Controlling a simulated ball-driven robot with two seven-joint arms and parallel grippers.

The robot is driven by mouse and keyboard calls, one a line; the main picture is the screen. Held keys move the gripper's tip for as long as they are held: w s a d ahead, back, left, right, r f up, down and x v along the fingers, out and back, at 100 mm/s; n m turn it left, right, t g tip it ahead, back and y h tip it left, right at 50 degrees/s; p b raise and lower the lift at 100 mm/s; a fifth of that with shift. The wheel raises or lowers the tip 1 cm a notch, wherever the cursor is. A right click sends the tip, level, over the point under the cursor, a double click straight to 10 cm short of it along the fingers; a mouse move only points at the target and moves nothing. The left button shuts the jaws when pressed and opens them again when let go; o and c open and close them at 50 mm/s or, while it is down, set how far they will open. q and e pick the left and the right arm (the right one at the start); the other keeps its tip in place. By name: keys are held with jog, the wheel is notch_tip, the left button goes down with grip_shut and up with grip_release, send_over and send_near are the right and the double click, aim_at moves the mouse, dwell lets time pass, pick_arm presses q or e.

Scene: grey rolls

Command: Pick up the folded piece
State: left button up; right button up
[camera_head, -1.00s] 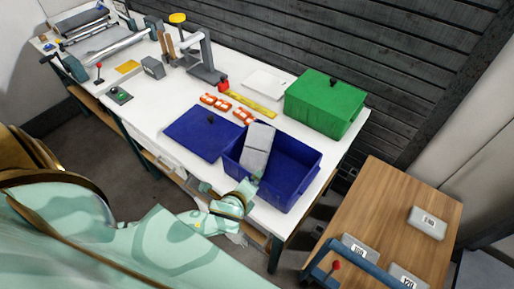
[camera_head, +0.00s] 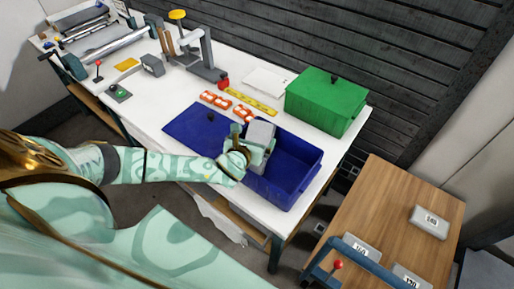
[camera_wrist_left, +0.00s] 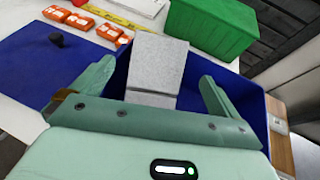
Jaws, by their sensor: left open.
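The folded piece is a light grey, flat slab (camera_head: 262,133) at the left side of the open blue bin (camera_head: 308,178). In the left wrist view the grey piece (camera_wrist_left: 157,64) stands tilted, with a crease across its lower part. My left gripper (camera_head: 254,143) is over the bin's near left side. In the left wrist view its two fingers (camera_wrist_left: 155,80) are spread on either side of the grey piece, apart from it. The gripper hides the lower part of the piece in the head view. My right gripper is not in view.
A blue lid (camera_head: 192,130) with a black knob lies left of the bin. A closed green box (camera_head: 326,105), orange packs (camera_head: 215,99) and a yellow ruler (camera_head: 250,102) are behind. A wooden table (camera_head: 395,215) with grey weights stands at the right.

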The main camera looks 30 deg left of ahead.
aim_at(259, 132)
pick_arm(q)
jog(key=x, duration=0.2)
jog(key=b+x, duration=0.1)
jog(key=x, duration=0.2)
jog(key=shift+f, duration=0.25)
jog(key=shift+s, duration=0.1)
jog(key=shift+r, duration=0.1)
jog(key=shift+c, duration=0.3)
jog(key=c, duration=1.3)
